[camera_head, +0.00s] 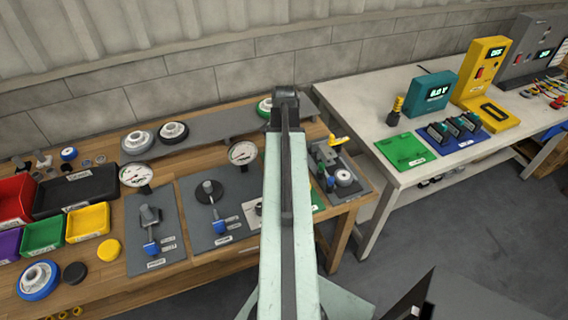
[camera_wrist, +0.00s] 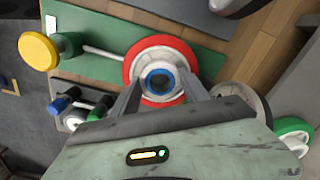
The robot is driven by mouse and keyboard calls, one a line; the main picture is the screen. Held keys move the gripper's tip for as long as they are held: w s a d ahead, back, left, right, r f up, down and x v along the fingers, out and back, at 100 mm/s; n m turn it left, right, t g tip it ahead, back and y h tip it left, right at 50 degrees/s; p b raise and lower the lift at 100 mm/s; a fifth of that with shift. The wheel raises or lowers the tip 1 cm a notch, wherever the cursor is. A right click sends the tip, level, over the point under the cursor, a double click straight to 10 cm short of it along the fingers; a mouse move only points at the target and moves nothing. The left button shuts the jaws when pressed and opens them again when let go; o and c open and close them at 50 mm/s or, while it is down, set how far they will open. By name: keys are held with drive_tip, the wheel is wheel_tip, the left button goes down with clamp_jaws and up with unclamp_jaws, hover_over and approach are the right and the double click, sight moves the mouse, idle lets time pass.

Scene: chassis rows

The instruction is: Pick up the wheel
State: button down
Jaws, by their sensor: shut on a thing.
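In the wrist view a wheel (camera_wrist: 134,66) with a red rim, a white hub and a blue ring at its centre sits between the fingers of my gripper (camera_wrist: 161,77). The two fingers stand on either side of the hub, inside the red rim, and are shut on the wheel. The wheel appears over a green mat (camera_wrist: 105,65); I cannot tell whether it touches it. In the head view my arm hides the wheel and the fingers.
In the wrist view a yellow-capped part (camera_wrist: 38,51) stands left, and a green-rimmed wheel (camera_wrist: 294,136) lies right. In the head view the wooden bench (camera_head: 110,285) holds gauges, bins and other wheels, including a blue-rimmed wheel (camera_head: 38,280). A white table (camera_head: 370,105) stands right.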

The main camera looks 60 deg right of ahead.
drive_tip(key=shift+r, duration=0.1)
wheel_tip(320, 180, up, 18)
drive_tip(key=p, duration=1.8)
wheel_tip(320, 180, up, 4)
drive_tip(key=p, duration=0.4)
